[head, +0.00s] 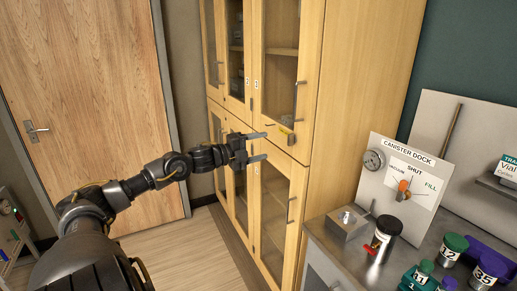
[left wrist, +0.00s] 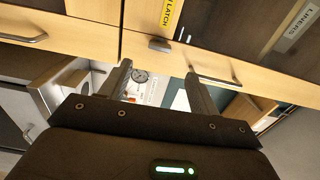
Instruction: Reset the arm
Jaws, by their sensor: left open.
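My left arm comes in from the lower left of the head view and reaches out toward the tall wooden cabinet. My left gripper (head: 264,147) is open, with its two fingers apart and nothing visible between them. It appears in front of the cabinet doors, left of the small latch (head: 288,136) with a yellow tag. In the left wrist view the open fingers (left wrist: 158,70) point toward the cabinet front, where a yellow "LATCH" label (left wrist: 171,17) and a grey latch piece (left wrist: 159,44) show. I cannot tell whether the fingers touch the cabinet. My right gripper is not in view.
The wooden cabinet (head: 313,90) has glass doors with bar handles. A counter at the right carries a canister dock panel (head: 390,165), a black-lidded canister (head: 388,228), a metal block (head: 347,222) and numbered jars (head: 452,247). A wooden door (head: 90,80) stands left; floor between is clear.

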